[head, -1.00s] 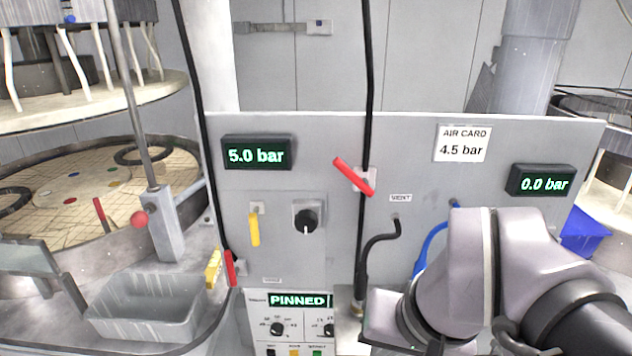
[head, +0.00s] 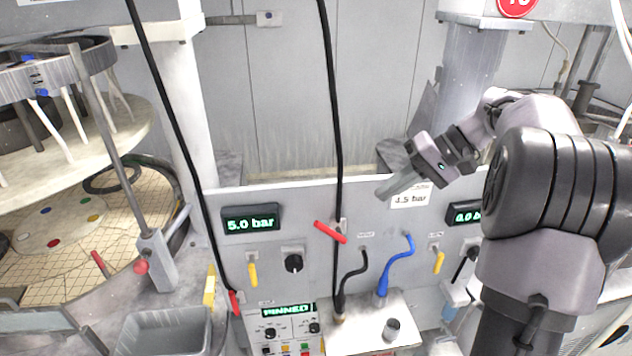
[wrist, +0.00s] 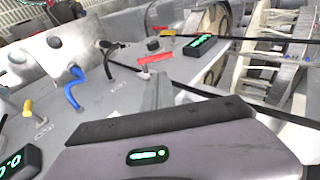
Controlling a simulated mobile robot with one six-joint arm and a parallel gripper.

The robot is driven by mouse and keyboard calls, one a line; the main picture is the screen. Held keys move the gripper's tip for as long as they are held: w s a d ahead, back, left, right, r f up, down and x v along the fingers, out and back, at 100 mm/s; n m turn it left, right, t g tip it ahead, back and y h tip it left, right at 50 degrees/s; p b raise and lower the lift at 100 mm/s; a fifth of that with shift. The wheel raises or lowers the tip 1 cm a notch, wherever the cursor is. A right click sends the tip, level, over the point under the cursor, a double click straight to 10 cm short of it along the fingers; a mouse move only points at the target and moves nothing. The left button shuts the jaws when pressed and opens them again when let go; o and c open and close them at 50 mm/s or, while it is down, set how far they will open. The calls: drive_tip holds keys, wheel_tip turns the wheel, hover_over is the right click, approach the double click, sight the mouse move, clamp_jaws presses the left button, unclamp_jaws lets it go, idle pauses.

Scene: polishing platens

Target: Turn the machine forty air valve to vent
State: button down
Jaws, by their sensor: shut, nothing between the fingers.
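The air valve has a red lever handle (head: 330,232) on the grey panel, slanting from upper left down to lower right. A small label, legible earlier as VENT, sits to its right. The red lever also shows in the wrist view (wrist: 157,58), lying beyond my fingers. My gripper (head: 382,192) is shut and empty. It is above and right of the lever, in front of the air card (head: 410,198), apart from the lever. In the wrist view the gripper (wrist: 160,80) shows its narrow fingers pointing towards the lever.
The panel carries a 5.0 bar display (head: 251,223), a black knob (head: 294,263) and yellow levers (head: 252,275). A black cable (head: 328,100) hangs just by the red lever. A blue hose (head: 398,263) and black hose loop below. A grey bin (head: 170,330) stands left.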

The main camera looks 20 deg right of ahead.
hover_over(337, 236)
wheel_tip(337, 236, down, 9)
drive_tip(key=shift+d+f+b, duration=0.1)
drive_tip(key=shift+f+b, duration=0.2)
drive_tip(key=shift+f, duration=0.1)
